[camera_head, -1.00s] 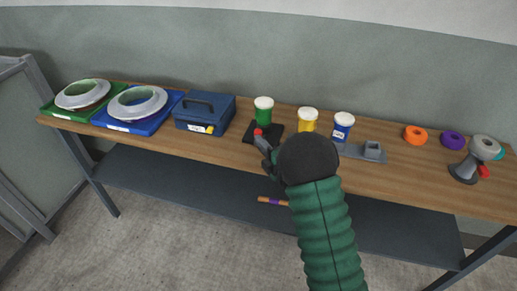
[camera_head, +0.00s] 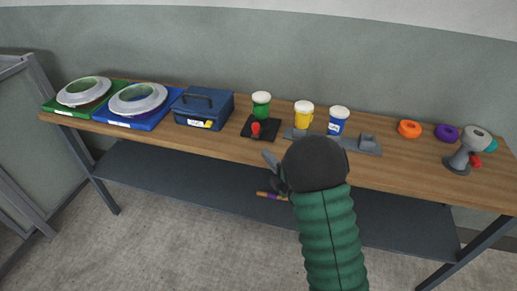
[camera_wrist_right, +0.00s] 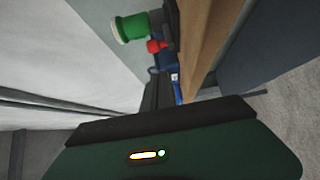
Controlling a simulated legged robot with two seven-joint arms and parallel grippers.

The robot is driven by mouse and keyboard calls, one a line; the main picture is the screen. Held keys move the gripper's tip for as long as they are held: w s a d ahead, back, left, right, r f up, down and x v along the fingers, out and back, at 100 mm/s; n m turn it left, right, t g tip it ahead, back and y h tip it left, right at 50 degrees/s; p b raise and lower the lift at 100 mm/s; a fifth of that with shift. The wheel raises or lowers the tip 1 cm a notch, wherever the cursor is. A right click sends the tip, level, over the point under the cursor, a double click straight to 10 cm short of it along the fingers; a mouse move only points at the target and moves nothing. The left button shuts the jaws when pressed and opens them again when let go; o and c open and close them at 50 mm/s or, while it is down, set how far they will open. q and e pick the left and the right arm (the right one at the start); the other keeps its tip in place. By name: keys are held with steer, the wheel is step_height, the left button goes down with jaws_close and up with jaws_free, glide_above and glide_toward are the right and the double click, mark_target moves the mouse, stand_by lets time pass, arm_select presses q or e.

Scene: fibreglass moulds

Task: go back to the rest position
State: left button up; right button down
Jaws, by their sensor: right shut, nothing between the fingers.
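My right gripper (camera_head: 271,160) is shut and empty. In the head view it is in front of the workbench (camera_head: 400,178), near its front edge. The dark ball of my right wrist hides part of the bench edge. A green jar with a white lid (camera_head: 261,105) stands on a black plate (camera_head: 246,128) that also bears a red knob (camera_head: 256,128), apart from the gripper. In the right wrist view the green jar (camera_wrist_right: 131,28) and red knob (camera_wrist_right: 153,46) show beyond the fingers. My left gripper is in neither view.
A yellow jar (camera_head: 303,116) and a blue jar (camera_head: 338,122) stand right of the plate. Left are a blue toolbox (camera_head: 203,108) and trays with ring moulds (camera_head: 138,99). Orange (camera_head: 410,129) and purple (camera_head: 447,133) rolls lie at right. A lower shelf (camera_head: 190,184) runs below.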

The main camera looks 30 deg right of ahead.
steer(key=s+a+f+m+g+y, duration=0.1)
steer(key=s+a+f+m+g, duration=0.4)
steer(key=s+a+m+g, duration=0.3)
steer(key=s+a+f+m+g, duration=0.55)
steer(key=s+a+m, duration=0.25)
steer(key=s+a, duration=0.2)
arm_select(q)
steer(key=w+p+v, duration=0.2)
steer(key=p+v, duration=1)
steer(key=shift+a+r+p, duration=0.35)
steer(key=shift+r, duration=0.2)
arm_select(e)
step_height(320, 180, up, 13)
steer(key=s+a+m+g, duration=0.1)
steer(key=s+a+g, duration=0.1)
steer(key=s, duration=0.1)
steer(key=shift+y, duration=0.3)
